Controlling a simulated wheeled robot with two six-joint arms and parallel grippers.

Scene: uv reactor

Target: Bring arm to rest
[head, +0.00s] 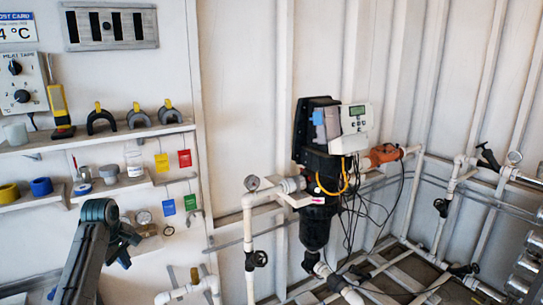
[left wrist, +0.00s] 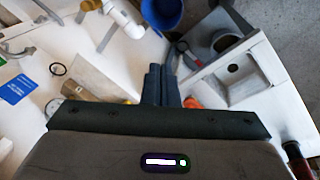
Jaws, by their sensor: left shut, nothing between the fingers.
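My left arm rises from the bottom left of the head view, and its left gripper (head: 126,250) is in front of the wall board, below the lower shelf. In the left wrist view the two dark fingers of the left gripper (left wrist: 160,72) lie together, shut, with nothing between them. A white surface with loose items lies beyond the fingertips there. My right gripper shows in neither view.
The black reactor unit (head: 318,190) with its white control box (head: 355,125) stands right of my arm among white pipes. Shelves (head: 100,140) hold tools and tape rolls. A blue bucket (left wrist: 162,14) and a grey sink-like basin (left wrist: 245,80) show in the wrist view.

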